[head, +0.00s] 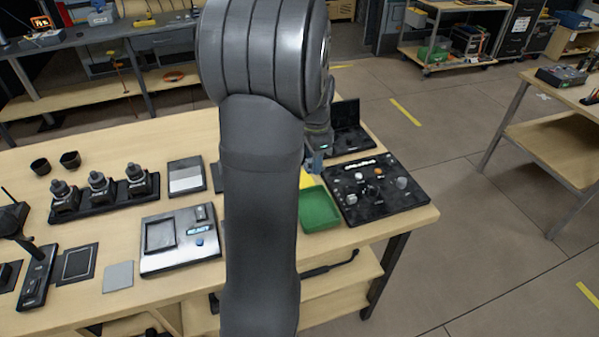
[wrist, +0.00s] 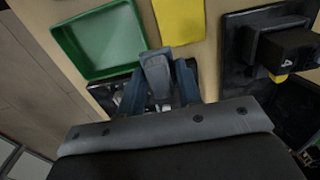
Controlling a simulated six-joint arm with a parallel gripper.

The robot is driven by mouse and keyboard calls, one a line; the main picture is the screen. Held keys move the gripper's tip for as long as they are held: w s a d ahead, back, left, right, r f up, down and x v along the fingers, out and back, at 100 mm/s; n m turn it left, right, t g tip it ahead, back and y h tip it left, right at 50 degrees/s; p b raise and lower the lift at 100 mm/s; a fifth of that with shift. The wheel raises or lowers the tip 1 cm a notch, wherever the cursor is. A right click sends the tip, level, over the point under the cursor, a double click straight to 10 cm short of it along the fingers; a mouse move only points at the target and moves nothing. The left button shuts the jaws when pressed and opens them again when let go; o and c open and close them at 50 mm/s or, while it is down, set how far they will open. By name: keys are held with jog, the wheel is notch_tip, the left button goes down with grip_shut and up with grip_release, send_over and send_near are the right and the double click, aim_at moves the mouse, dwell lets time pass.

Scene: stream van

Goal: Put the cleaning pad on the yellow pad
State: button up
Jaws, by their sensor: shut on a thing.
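My gripper (wrist: 158,84) has blue-grey fingers and is shut on a small grey block, which I take as the cleaning pad (wrist: 155,66). The pad sticks out past the fingertips, just short of the yellow pad (wrist: 181,20) in the wrist view. I cannot tell its height above the table. In the head view my gripper (head: 315,162) shows beyond my arm, and part of the yellow pad (head: 305,180) shows beside it. My arm and gripper hide the rest of the yellow pad there.
A green tray (head: 320,210) lies close to the yellow pad. A black board (head: 377,190) with several small parts lies to its right. A dark device (wrist: 283,48) stands near the yellow pad in the wrist view. A light panel (head: 180,241) lies left of my arm.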

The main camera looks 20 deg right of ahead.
jog(key=w+a+f, duration=0.1)
jog(key=w+f, duration=0.1)
jog(key=w+a, duration=0.1)
jog(key=w, duration=0.1)
jog(key=shift+a+f, duration=0.3)
jog(key=shift+f, duration=2.05)
jog(key=shift+f, duration=0.1)
jog(key=o, duration=0.9)
jog(key=shift+c, duration=0.2)
notch_tip(320, 180, up, 12)
jog(key=shift+r, duration=0.1)
